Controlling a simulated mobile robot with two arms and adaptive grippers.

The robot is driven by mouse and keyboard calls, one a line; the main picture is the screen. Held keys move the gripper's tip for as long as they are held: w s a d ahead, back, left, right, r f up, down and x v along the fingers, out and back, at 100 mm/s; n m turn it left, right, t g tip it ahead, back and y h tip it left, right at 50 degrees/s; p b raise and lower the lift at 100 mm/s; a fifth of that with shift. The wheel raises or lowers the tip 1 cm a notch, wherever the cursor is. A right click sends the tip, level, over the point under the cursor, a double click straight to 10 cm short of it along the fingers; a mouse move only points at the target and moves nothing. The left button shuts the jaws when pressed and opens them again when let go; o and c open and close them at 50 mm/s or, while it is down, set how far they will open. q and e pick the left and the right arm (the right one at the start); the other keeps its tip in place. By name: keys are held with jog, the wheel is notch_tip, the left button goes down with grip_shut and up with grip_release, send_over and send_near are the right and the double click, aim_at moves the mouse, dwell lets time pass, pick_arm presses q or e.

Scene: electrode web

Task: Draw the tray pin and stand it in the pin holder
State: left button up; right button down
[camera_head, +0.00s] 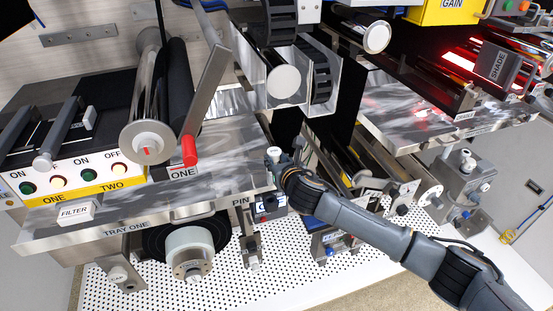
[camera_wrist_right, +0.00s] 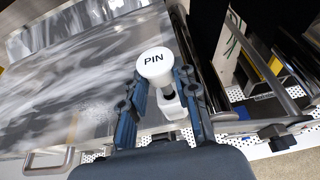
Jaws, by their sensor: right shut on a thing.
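The tray pin (camera_wrist_right: 155,63) has a round white head marked PIN, seen from above in the right wrist view. In the head view its white head (camera_head: 273,154) shows at the right end of tray one (camera_head: 150,220). My right gripper (camera_head: 284,168) is shut on the pin just under the head. In the wrist view its blue fingers (camera_wrist_right: 163,88) flank the pin. A white block (camera_wrist_right: 171,105) shows below the head, between the fingers. The pin's lower end is hidden. A PIN label (camera_head: 241,201) is on the tray's front edge. I cannot identify the pin holder for sure. My left gripper is not in view.
Another metal tray (camera_head: 430,115) lies at upper right. The perforated white bench (camera_head: 290,275) has bare room in front.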

jog(key=shift+f+b, duration=0.85)
jog(key=shift+f, duration=0.85)
jog(key=c, duration=0.9)
grip_release()
jog(key=shift+c, duration=0.2)
jog(key=v, duration=1.2)
jog(key=shift+d, duration=0.1)
